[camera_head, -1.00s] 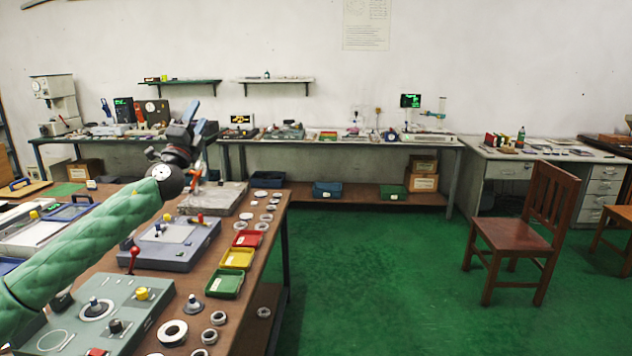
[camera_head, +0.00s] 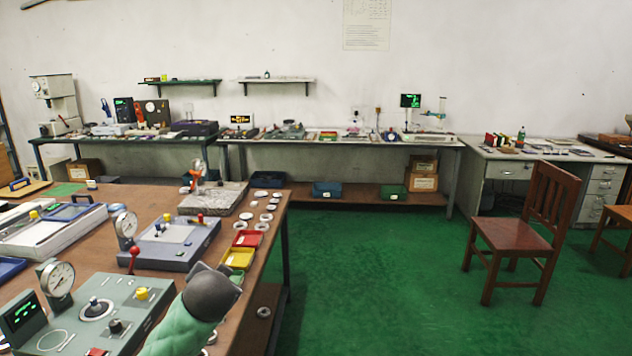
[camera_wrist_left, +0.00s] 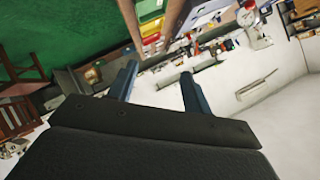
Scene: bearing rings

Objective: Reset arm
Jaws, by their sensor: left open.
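My left arm, in a green sleeve with a dark grey wrist, reaches in from the bottom of the head view over the near right part of the workbench (camera_head: 150,193). The fingers do not show clearly there. In the left wrist view my left gripper (camera_wrist_left: 159,70) has its two fingers spread apart with nothing between them. Several bearing rings (camera_head: 265,217) lie along the bench's right edge, apart from the gripper. The near rings are mostly hidden by my arm. My right gripper is out of view.
A red tray (camera_head: 247,239) and a yellow tray (camera_head: 238,258) lie just beyond my wrist. A grey control box (camera_head: 95,312) and a dial gauge (camera_head: 57,278) stand left of my arm. A wooden chair (camera_head: 512,240) stands right. The green floor (camera_head: 370,280) between is clear.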

